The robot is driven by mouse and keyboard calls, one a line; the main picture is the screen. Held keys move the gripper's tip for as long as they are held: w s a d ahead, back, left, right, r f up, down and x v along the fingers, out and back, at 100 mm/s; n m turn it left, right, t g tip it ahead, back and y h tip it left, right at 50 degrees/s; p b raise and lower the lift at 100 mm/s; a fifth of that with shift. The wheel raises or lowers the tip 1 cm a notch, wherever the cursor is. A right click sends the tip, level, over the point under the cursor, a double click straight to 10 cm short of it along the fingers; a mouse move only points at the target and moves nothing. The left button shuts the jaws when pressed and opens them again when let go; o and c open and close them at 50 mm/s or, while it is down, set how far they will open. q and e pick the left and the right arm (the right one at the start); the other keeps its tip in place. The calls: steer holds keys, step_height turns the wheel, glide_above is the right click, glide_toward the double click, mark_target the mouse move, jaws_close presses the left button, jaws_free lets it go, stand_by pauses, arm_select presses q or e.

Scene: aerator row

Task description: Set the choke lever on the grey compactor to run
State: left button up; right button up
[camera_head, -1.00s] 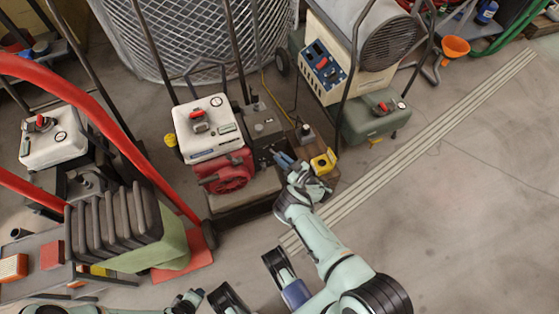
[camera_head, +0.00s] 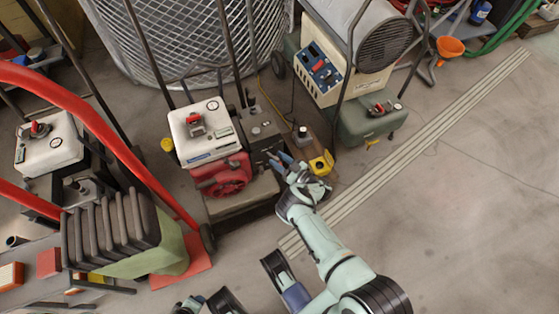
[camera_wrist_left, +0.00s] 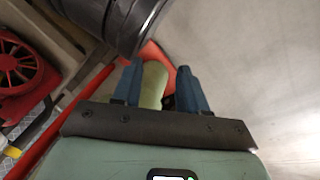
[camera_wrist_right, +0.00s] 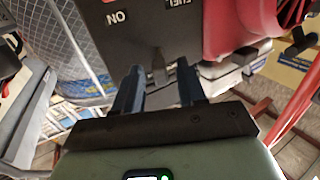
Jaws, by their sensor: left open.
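The grey compactor (camera_head: 262,128) stands at the middle of the head view, with a dark grey engine box, a white tank (camera_head: 203,132) and a red starter (camera_head: 222,178). My right gripper (camera_head: 279,162) is at the box's near right side. In the right wrist view its open fingers (camera_wrist_right: 160,88) point at a dark panel with upside-down ON and FUEL labels. A small grey lever (camera_wrist_right: 158,66) shows just beyond and between the fingertips; contact and which lever it is cannot be told. My left gripper (camera_wrist_left: 160,85) is open, low over the floor, apart from the compactor.
A similar white-topped machine (camera_head: 48,145) stands at left, behind a red-handled machine with dark ribs (camera_head: 112,232). A beige heater (camera_head: 335,62) and a green-grey unit (camera_head: 368,122) stand at right. A yellow-capped item (camera_head: 321,164) is close beside my right gripper.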

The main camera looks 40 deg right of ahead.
steer(key=shift+s, duration=0.15)
arm_select(q)
steer(key=shift+g+h, duration=0.4)
steer(key=shift+s+d+r+p, duration=0.4)
steer(key=shift+r+p, duration=0.2)
steer(key=shift+r, duration=0.15)
steer(key=shift+s+d+r+p, duration=0.45)
steer(key=shift+r+p, duration=0.15)
steer(key=shift+r, duration=0.2)
steer(key=shift+s+d+r+p, duration=0.4)
steer(key=shift+r+p, duration=0.2)
steer(key=shift+r, duration=0.15)
arm_select(e)
steer(key=v, duration=1.3)
steer(key=shift+d, duration=0.1)
